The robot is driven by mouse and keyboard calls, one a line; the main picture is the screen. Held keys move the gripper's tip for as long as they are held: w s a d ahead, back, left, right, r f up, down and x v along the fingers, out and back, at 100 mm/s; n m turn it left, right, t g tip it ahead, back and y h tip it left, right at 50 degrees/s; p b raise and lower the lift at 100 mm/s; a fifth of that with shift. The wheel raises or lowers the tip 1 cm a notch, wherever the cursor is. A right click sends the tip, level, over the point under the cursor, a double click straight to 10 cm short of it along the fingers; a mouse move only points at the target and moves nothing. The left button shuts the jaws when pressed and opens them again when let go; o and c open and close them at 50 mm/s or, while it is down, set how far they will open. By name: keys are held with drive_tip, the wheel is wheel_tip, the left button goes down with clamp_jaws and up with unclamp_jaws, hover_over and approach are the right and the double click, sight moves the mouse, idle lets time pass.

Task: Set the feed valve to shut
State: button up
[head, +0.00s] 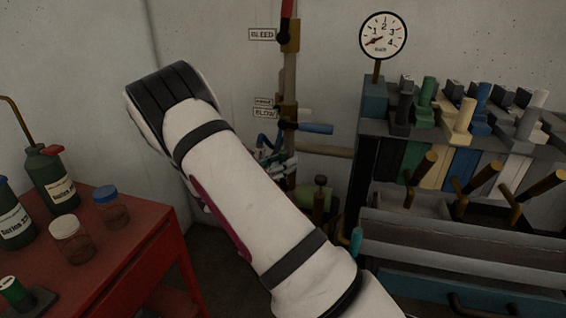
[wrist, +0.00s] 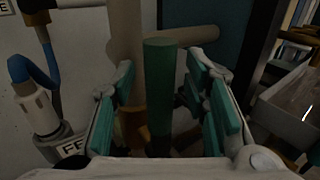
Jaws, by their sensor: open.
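A green cylindrical handle (wrist: 158,92) stands between the two teal-padded fingers of my gripper (wrist: 160,112) in the wrist view. The gripper is open, with a visible gap on each side of the handle. A partly hidden label starting "FE" (wrist: 72,148) is at the lower left, beside a pale fitting (wrist: 40,112) with a blue hose. I cannot tell for sure that the green handle belongs to the feed valve. In the head view, my gripper (head: 276,157) is by the vertical pipe, largely hidden by my arm. The valve's body is hidden there.
A vertical pipe (head: 290,72) carries a red handle, a BLEED label (head: 262,34) and a blue lever (head: 317,128). A pressure gauge (head: 383,35) and a rack of coloured blocks stand right. A red table (head: 125,265) with bottles and jars is at left.

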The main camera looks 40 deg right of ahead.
drive_tip(key=shift+d, duration=0.15)
drive_tip(key=shift+c, duration=0.2)
clamp_jaws()
